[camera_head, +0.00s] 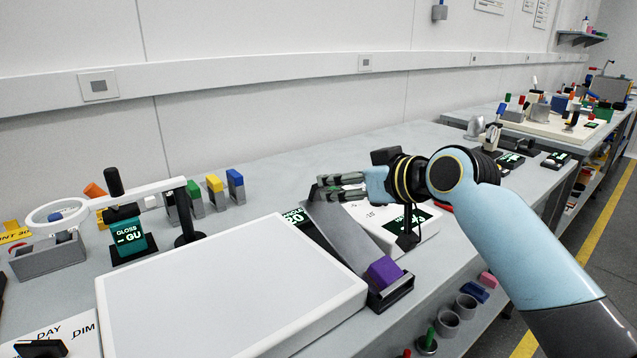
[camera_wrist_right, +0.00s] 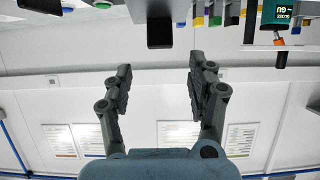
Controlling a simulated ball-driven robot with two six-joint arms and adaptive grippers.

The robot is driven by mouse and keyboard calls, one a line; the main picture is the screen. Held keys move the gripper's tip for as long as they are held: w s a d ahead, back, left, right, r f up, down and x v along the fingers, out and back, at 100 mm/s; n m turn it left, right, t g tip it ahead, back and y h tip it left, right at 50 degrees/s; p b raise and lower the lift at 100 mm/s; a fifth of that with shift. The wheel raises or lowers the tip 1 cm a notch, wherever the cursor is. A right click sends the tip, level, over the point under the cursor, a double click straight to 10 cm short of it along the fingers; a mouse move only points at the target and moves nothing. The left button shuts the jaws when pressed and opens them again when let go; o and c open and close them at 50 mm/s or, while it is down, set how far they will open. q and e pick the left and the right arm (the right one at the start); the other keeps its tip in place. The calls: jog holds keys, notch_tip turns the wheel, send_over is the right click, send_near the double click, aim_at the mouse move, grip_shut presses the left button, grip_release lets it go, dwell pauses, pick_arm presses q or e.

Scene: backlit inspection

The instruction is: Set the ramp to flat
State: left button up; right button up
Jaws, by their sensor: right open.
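The ramp (camera_head: 345,238) is a grey plate beside the white light panel in the head view. It is tilted, its raised end at the back and its low end towards the front. A purple block (camera_head: 383,272) rests at the low end against a dark stop (camera_head: 391,292). My right gripper (camera_head: 338,187) is open at the ramp's raised end, with no object between its fingers; I cannot tell whether it touches the plate. In the right wrist view its two fingers (camera_wrist_right: 160,82) are spread apart. My left gripper is not in view.
The large white panel (camera_head: 225,285) fills the bench left of the ramp. A magnifier ring (camera_head: 58,214) on an arm and coloured blocks (camera_head: 215,183) stand behind it. A small green display (camera_head: 295,216) sits by the ramp. Grey cups (camera_head: 465,306) stand at the front right.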

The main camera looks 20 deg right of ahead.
jog(key=x, duration=0.8)
jog(key=shift+f, duration=0.1)
grip_shut()
